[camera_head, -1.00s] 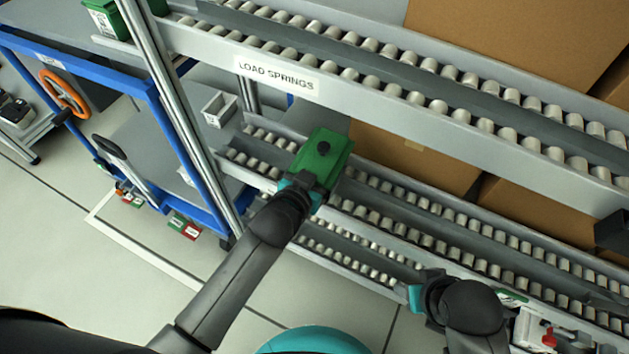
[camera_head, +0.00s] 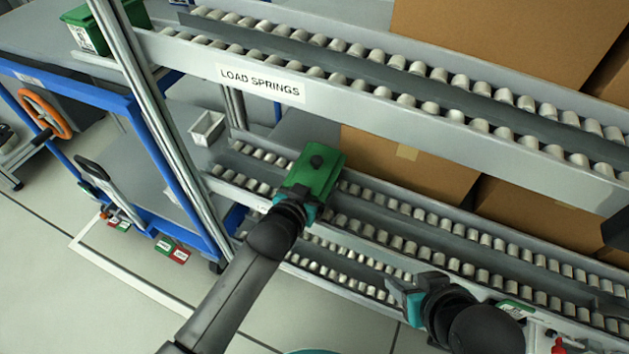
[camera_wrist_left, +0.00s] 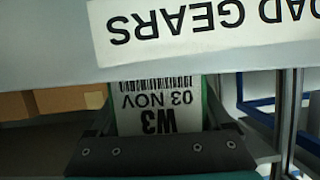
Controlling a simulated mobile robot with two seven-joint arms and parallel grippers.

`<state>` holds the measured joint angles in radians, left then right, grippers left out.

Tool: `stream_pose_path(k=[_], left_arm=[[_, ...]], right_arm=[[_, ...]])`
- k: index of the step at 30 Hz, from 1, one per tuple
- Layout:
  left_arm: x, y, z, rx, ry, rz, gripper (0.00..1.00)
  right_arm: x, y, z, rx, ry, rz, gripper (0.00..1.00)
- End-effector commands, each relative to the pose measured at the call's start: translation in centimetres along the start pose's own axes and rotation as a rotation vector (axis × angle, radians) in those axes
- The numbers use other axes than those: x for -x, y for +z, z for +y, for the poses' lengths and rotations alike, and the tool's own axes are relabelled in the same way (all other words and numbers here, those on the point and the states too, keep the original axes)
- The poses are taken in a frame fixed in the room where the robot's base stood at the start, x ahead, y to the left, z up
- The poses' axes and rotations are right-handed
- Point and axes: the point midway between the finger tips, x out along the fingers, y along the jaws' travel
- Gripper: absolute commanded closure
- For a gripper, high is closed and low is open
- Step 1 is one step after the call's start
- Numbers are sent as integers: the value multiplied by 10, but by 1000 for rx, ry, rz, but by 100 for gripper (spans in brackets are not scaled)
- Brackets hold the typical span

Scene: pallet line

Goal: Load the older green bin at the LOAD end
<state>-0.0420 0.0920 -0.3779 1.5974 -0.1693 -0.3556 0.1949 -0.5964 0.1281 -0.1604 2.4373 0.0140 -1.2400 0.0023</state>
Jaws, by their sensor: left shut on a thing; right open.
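My left gripper (camera_head: 292,203) is shut on a green bin (camera_head: 322,172) with a dark knob-like spot on its upper face. The bin is held in front of the rack's lower roller lane (camera_head: 400,228); I cannot tell whether it touches the rollers. In the left wrist view, its white label (camera_wrist_left: 157,105) reads W3, 03 NOV, upside down. A sign ending in GEARS (camera_wrist_left: 210,22) is close in front of that camera. My right gripper (camera_head: 403,293) is open and empty near the lower rails. Another green bin (camera_head: 84,37) stands at the upper left, its label unreadable.
The upper lane bears a LOAD SPRINGS sign (camera_head: 260,83). Cardboard boxes (camera_head: 480,45) stand behind the rack. A blue-framed cart (camera_head: 128,104) and a small white tray (camera_head: 207,127) are at the left. A metal post (camera_head: 135,75) stands close left of the held bin. Red-and-green cards (camera_head: 172,250) show low down.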

Motion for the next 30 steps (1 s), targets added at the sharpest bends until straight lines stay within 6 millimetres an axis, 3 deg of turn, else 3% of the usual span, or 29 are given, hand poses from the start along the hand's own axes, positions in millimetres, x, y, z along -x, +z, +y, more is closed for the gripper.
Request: stream_pose_path(k=[19, 20, 24, 30], left_arm=[[-3, 3, 0, 0, 0, 7, 100], [-3, 3, 0, 0, 0, 8, 14], [-3, 4, 0, 0, 0, 6, 0], [-2, 8, 0, 0, 0, -5, 0]], right_arm=[[-3, 2, 0, 0, 1, -1, 50], [-2, 2, 0, 0, 1, -1, 50], [-2, 2, 0, 0, 1, -1, 50], [-2, 2, 0, 0, 0, -1, 50]])
